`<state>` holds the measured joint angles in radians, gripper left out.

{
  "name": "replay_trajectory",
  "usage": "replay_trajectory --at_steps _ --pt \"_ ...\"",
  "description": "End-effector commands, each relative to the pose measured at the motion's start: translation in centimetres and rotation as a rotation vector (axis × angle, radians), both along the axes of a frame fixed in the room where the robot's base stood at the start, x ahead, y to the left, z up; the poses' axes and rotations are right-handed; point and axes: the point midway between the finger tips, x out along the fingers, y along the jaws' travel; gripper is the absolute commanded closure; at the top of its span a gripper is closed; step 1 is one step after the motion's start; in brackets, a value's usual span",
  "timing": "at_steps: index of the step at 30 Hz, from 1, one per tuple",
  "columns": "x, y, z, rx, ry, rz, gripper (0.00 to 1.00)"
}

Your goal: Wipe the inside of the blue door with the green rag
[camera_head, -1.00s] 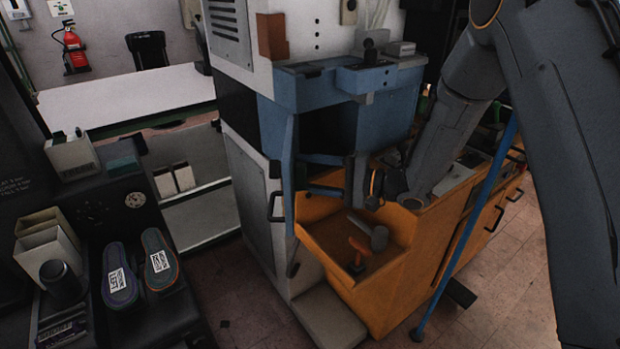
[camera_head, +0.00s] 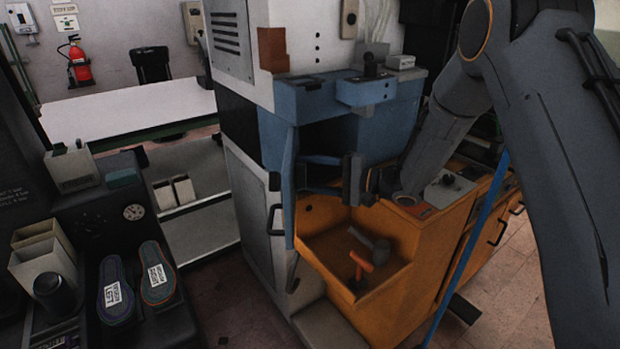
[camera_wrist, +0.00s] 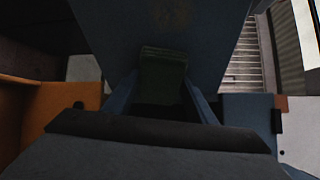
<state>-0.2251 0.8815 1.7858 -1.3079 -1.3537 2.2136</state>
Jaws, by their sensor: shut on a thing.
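The blue door (camera_head: 288,190) stands open at the left side of the blue machine front, seen nearly edge-on in the head view. Its blue face (camera_wrist: 150,25) fills the upper middle of the wrist view. My gripper (camera_head: 308,174) reaches left toward the door's inner side, fingers spread around something. In the wrist view, the dark green rag (camera_wrist: 162,78) sits between the fingers of my gripper (camera_wrist: 162,90), close against the blue face. Whether the rag touches the door is too dark to tell. The rag is not discernible in the head view.
An orange tray (camera_head: 318,245) below the door holds a hammer-like tool (camera_head: 378,250) and an orange-handled thing (camera_head: 360,262). The blue housing (camera_head: 370,130) is behind my gripper. Two shoe soles (camera_head: 155,275) lie on the dark bench at left.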

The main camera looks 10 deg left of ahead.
Motion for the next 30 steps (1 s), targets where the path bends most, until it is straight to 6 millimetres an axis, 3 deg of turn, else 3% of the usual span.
replay_trajectory --at_steps 10,22,30 --pt "0.0 -0.2 0.3 0.002 -0.004 -0.004 0.67" --pt "-3.0 -1.4 0.3 0.000 0.000 -0.006 0.67" --pt "-3.9 -1.6 0.1 0.000 -0.001 -0.004 0.67"
